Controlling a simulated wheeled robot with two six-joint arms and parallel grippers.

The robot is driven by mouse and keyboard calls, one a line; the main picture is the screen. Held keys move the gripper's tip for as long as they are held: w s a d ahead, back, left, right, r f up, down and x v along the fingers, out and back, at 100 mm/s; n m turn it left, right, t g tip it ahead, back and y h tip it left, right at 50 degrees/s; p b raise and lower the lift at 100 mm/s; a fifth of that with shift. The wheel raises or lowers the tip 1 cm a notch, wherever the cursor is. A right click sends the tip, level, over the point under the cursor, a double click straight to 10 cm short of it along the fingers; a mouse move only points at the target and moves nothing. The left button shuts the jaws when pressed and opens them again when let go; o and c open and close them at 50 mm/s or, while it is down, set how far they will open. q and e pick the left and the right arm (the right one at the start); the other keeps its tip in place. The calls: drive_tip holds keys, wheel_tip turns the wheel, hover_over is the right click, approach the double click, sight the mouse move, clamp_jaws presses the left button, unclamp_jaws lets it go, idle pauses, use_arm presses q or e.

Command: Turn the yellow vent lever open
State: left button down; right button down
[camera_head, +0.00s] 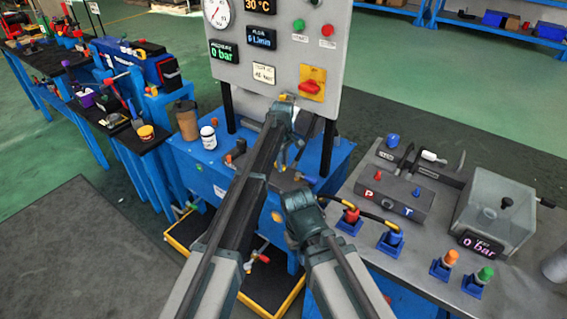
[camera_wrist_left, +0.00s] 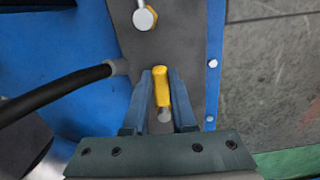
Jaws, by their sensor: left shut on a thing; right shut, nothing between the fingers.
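The yellow lever (camera_wrist_left: 161,86) shows in the left wrist view, over a grey plate on a blue surface. My left gripper (camera_wrist_left: 160,76) has its two fingers on either side of the lever and is shut on it. A round metal end shows at the lever's near end. In the head view my left gripper (camera_head: 285,160) reaches down in front of the panel over the blue tank unit; its arm largely hides the lever there. My right gripper (camera_head: 298,195) is lower, shut and empty, near the tank unit's right side. Its fingertips are hard to make out.
A metal knob with a yellow end (camera_wrist_left: 145,18) and a black hose (camera_wrist_left: 60,92) are close to the left gripper. The gauge panel (camera_head: 235,85) stands behind it. The grey bench (camera_head: 420,262) with hoses and coloured connectors is on the right.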

use_arm(q)
drive_tip(key=shift+s+a+m, duration=0.65)
drive_tip(key=shift+m, duration=0.55)
drive_tip(key=m, duration=0.1)
drive_tip(key=s+a+m, duration=0.1)
drive_tip(key=shift+a+m, duration=0.25)
drive_tip(key=shift+m, duration=0.05)
drive_tip(key=a+m, duration=0.1)
drive_tip(key=m, duration=0.1)
drive_tip(key=shift+s+a+m, duration=0.15)
drive_tip(key=shift+a+m, duration=0.2)
drive_tip(key=shift+m, duration=0.05)
drive_tip(key=a+m, duration=0.1)
drive_tip(key=m, duration=0.1)
drive_tip(key=shift+a+m, duration=0.35)
drive_tip(key=shift+m, duration=0.05)
drive_tip(key=a+m, duration=0.2)
drive_tip(key=m, duration=0.1)
drive_tip(key=shift+w, duration=0.25)
drive_tip(key=shift+w+a+m, duration=0.25)
drive_tip(key=shift+a+m, duration=0.2)
drive_tip(key=shift+m, duration=0.4)
drive_tip(key=shift+w+a+m, duration=0.2)
drive_tip(key=shift+a+m, duration=0.25)
drive_tip(key=shift+m, duration=0.4)
drive_tip(key=c, duration=0.7)
unclamp_jaws()
